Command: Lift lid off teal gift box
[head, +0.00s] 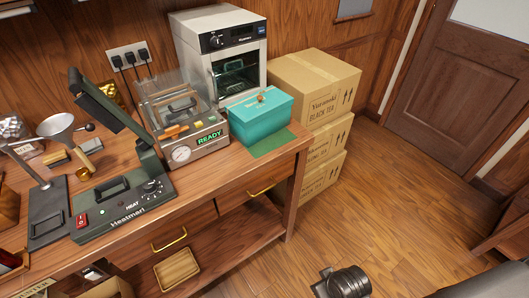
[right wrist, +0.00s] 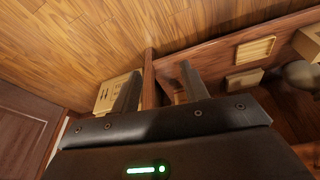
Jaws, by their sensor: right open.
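The teal gift box (head: 258,122) stands on a green mat (head: 268,145) near the right end of the wooden bench in the head view. Its teal lid (head: 262,100) is on top, with a small brownish knob or seal (head: 261,98) on it. In the right wrist view my right gripper (right wrist: 160,88) has its two fingers spread apart with nothing between them. It is away from the box, and the box is not visible in that view. My left gripper is not in view.
A heat sealer (head: 120,205), a machine reading READY (head: 195,145) and a white oven (head: 220,45) crowd the bench around the box's left and back. Stacked cartons (head: 315,90) stand right of the bench. A wooden tray (head: 177,269) lies on the lower shelf.

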